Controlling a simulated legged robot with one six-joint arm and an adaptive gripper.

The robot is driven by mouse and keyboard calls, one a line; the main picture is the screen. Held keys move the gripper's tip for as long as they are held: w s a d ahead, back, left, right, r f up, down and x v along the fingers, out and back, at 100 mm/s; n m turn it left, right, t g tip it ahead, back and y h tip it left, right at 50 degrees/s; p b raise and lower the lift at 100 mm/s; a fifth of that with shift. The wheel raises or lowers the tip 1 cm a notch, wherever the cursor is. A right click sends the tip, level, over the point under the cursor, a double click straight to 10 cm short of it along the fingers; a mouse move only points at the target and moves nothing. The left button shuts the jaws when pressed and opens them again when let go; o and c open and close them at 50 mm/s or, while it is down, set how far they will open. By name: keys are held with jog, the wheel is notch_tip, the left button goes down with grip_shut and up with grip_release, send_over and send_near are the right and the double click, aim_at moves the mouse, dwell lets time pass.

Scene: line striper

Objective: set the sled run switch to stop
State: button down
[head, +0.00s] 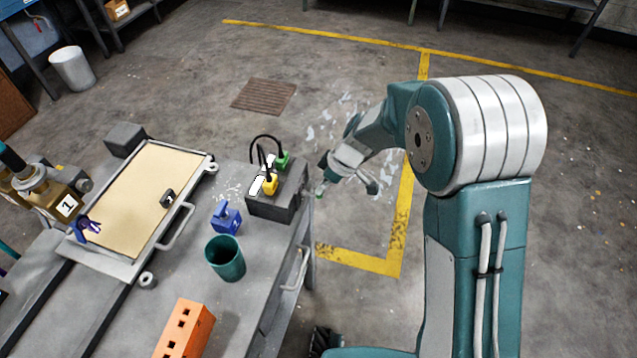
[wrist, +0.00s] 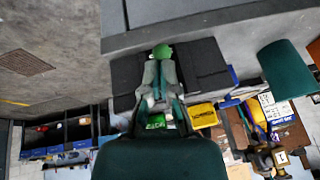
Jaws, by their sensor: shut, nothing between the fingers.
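A dark control box (head: 268,207) sits at the right edge of the grey bench in the head view. It also shows in the wrist view (wrist: 205,62). A small green knob (wrist: 162,51) shows right at my fingertips, in front of the box; I take it as the sled run switch, but its marking and setting cannot be read. My gripper (head: 323,186) is just right of the box, beyond the bench edge. In the wrist view my gripper (wrist: 161,65) is shut and empty, its tips at the knob. I cannot tell whether they touch.
Yellow (head: 269,185) and green (head: 282,160) plugs with black cables stand on the box. A blue piece (head: 226,218), teal cup (head: 226,262) and orange brick (head: 186,328) stand nearby. A framed beige panel (head: 120,205) lies left. Floor right of the bench is open.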

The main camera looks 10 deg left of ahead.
jog(key=shift+d+f, duration=0.35)
jog(key=shift+f, duration=0.35)
jog(key=shift+a, duration=0.1)
jog(key=shift+a+r, duration=0.4)
jog(key=shift+a, duration=0.2)
jog(key=shift+r, duration=0.1)
jog(key=shift+w+r, duration=0.1)
jog(key=shift+r, duration=0.2)
jog(key=w+d+r, duration=0.1)
jog(key=d+r, duration=0.7)
jog(key=d, duration=0.2)
jog(key=shift+w, duration=0.15)
